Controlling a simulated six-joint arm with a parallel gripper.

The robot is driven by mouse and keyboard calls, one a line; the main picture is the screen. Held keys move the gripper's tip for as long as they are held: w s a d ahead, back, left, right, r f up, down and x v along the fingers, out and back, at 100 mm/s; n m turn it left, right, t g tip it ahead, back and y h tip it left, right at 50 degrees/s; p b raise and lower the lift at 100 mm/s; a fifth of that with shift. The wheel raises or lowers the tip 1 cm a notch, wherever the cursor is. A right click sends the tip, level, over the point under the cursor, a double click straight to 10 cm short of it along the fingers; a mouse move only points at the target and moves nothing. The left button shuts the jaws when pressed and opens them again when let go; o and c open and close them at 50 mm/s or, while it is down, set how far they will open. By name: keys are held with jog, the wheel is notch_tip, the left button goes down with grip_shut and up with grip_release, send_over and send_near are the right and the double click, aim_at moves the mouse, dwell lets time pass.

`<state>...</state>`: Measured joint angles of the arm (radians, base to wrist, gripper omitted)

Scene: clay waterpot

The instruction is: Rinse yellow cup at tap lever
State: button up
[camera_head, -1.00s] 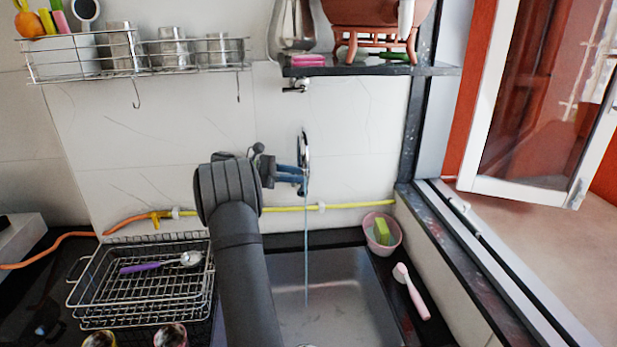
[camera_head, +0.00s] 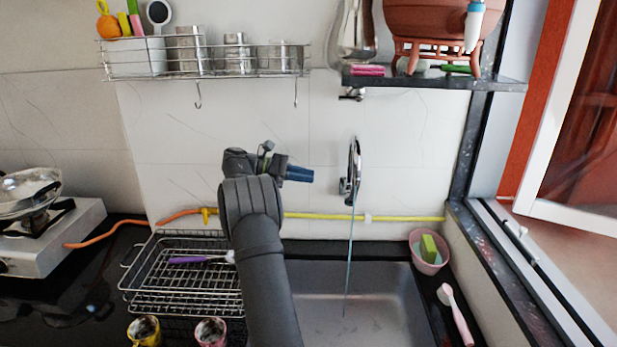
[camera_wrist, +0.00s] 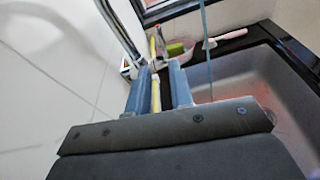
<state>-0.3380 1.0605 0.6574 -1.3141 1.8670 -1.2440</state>
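The yellow cup (camera_head: 146,340) stands at the bottom edge of the head view, partly cut off, with dark marks inside its rim. The chrome tap (camera_head: 352,168) is on the wall above the sink; its lever is hard to make out. A thin stream of water (camera_head: 349,270) falls from it into the sink. My gripper (camera_head: 311,174), with blue fingers, is left of the tap and apart from it, far from the cup. In the wrist view its two fingers (camera_wrist: 157,80) are parted with nothing held; the yellow hose shows behind the gap.
The sink (camera_head: 395,300) is right of my arm. A wire dish rack (camera_head: 135,285) with a purple-handled spoon (camera_head: 190,260) is left. A pink cup (camera_head: 210,334) stands beside the yellow cup. A pink bowl with a sponge (camera_head: 424,262) and a pink brush (camera_head: 456,315) lie at right.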

jog(key=shift+r, duration=0.15)
grip_shut()
jog(key=r+m+t, duration=0.2)
jog(key=t, duration=0.1)
jog(key=m+t+y, duration=0.5)
jog(key=m+t, duration=0.3)
jog(key=t, duration=0.1)
send_near(353, 192)
jog(key=w+d+r, duration=0.2)
jog(key=w+d, duration=0.1)
jog(key=w, duration=0.2)
jog(key=shift+w+d, duration=0.25)
jog(key=shift+w, duration=0.15)
